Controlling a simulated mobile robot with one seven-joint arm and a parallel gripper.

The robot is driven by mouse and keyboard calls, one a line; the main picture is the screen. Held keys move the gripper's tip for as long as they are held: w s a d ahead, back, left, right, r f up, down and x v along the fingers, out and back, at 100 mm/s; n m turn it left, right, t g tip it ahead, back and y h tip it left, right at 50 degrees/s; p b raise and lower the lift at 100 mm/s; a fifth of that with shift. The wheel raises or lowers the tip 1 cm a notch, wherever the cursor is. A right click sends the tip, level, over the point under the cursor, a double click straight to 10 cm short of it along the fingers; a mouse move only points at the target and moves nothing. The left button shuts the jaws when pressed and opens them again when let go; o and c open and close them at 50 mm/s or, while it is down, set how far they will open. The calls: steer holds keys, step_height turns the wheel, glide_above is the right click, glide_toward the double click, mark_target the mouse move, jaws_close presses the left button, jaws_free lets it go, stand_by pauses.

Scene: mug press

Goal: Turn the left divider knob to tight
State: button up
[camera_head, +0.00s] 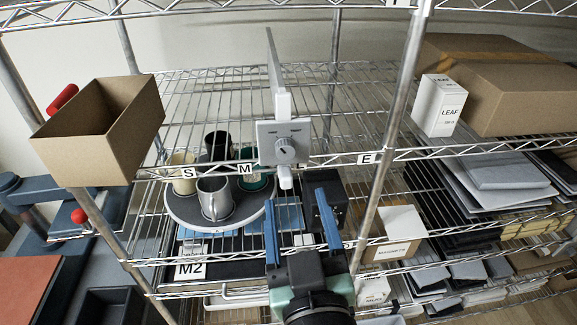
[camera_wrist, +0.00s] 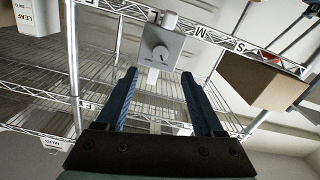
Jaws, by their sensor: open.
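The divider knob (camera_head: 286,150) is a grey dial on a square light-grey plate (camera_head: 268,133) at the shelf's front edge. Dark marks stand above the dial, too small to read. An upright divider panel (camera_head: 273,65) rises behind the plate. The knob also shows in the wrist view (camera_wrist: 161,53), beyond my fingertips and near the middle. My gripper (camera_head: 296,222) has two blue fingers, open and empty. In the head view it is below the knob, apart from it. In the wrist view the fingertips (camera_wrist: 160,73) stand either side of the knob's line, not touching it.
A grey round tray (camera_head: 183,215) with several mugs stands left of the plate. A black box (camera_head: 324,190) is close behind my right finger. An open cardboard bin (camera_head: 75,150) hangs at the left, and a metal post (camera_head: 385,140) stands at the right.

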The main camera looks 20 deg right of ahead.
mark_target(286, 154)
steer(key=b+x, duration=0.2)
steer(key=x, duration=0.7)
steer(key=shift+w+r, duration=0.1)
steer(key=shift+w, duration=0.1)
steer(key=shift+w+d, duration=0.2)
steer(key=shift+w, duration=0.4)
steer(key=shift+c, duration=0.2)
jaws_close()
